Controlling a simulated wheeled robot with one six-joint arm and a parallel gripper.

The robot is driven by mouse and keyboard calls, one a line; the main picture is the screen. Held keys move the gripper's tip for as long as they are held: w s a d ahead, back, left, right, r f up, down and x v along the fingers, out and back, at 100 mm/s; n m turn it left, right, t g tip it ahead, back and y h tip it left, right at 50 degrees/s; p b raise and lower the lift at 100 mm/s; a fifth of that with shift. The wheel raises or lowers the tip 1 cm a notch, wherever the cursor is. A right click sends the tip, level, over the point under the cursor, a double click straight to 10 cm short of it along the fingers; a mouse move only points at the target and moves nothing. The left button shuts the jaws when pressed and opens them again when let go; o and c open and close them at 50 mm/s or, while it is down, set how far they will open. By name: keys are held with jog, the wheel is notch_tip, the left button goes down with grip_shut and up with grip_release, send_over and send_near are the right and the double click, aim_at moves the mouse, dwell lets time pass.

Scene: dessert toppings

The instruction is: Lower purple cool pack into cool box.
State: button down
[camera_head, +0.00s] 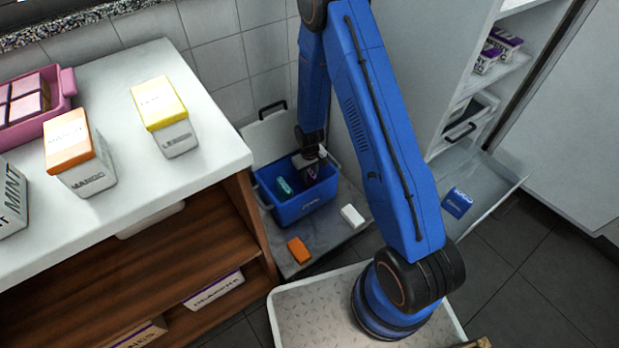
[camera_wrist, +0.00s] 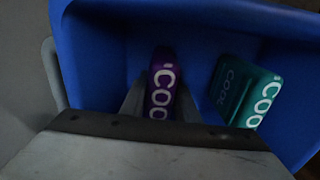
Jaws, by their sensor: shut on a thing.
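The blue cool box (camera_head: 309,208) stands open on a grey slab between the counter and the white cabinet. My gripper (camera_head: 309,160) reaches down into it from above. In the wrist view my gripper (camera_wrist: 160,108) is shut on the purple cool pack (camera_wrist: 162,85), one finger on each side of it. The purple pack shows only as a small patch in the head view (camera_head: 313,171). A teal cool pack (camera_head: 284,187) lies in the box to its left; in the wrist view it (camera_wrist: 246,95) is on the right. Whether the purple pack touches the box floor I cannot tell.
An orange pack (camera_head: 299,250) and a white pack (camera_head: 352,216) lie on the slab (camera_head: 325,235) in front of the box. A blue pack (camera_head: 457,202) lies in an open drawer (camera_head: 487,185) at right. The counter (camera_head: 205,100) holds several tubs.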

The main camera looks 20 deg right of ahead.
jog(key=c, duration=1.3)
grip_release()
jog(key=shift+r, duration=0.15)
notch_tip(320, 180, up, 17)
jog(key=shift+r, duration=0.1)
